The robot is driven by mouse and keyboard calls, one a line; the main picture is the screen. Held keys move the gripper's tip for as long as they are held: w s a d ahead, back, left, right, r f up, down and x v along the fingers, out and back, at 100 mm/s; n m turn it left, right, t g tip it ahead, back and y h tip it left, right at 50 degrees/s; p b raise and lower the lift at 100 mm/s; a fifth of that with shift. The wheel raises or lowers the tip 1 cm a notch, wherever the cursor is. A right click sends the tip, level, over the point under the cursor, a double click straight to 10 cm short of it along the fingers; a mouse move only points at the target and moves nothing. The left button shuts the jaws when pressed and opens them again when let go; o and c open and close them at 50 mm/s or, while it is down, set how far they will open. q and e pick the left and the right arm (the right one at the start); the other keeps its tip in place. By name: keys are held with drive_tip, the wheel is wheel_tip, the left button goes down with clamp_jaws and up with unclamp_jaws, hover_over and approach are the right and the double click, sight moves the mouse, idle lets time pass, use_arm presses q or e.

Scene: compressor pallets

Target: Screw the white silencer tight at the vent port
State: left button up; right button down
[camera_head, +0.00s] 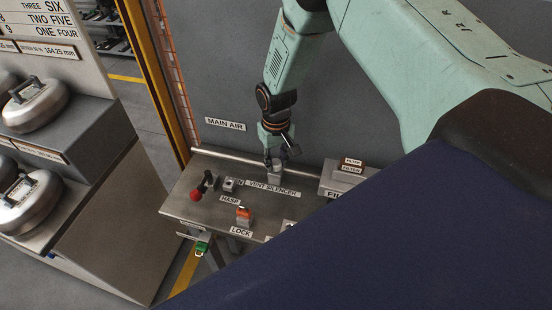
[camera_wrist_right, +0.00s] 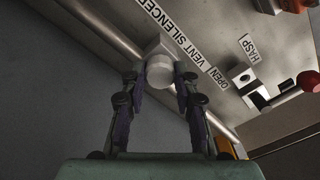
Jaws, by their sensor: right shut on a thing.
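My right gripper (camera_head: 276,158) is over the back of the metal panel, pointing down behind the VENT SILENCER label (camera_head: 272,189). In the right wrist view its two fingers (camera_wrist_right: 158,85) are shut on the white silencer (camera_wrist_right: 160,73), a short pale cylinder between the fingertips. The silencer is at the pale vent port block (camera_wrist_right: 157,47), end-on to the camera; I cannot tell how far its thread is in. In the head view the block (camera_head: 274,178) shows just below the fingers, and the silencer is mostly hidden by them. My left gripper is in neither view.
A red-knobbed lever (camera_head: 196,195) stands left on the panel (camera_head: 185,208), near the OPEN and HASP labels. An orange lock (camera_head: 243,214) sits in front. A box labelled FILTER (camera_head: 350,168) stands at the right. A grey wall is close behind.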

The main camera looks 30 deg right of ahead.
sight(277, 163)
drive_tip(key=shift+f, duration=0.4)
drive_tip(key=c, duration=0.9)
unclamp_jaws()
drive_tip(key=shift+c, duration=0.2)
drive_tip(key=shift+r, duration=0.1)
wheel_tip(277, 163, up, 12)
drive_tip(key=shift+s, duration=0.15)
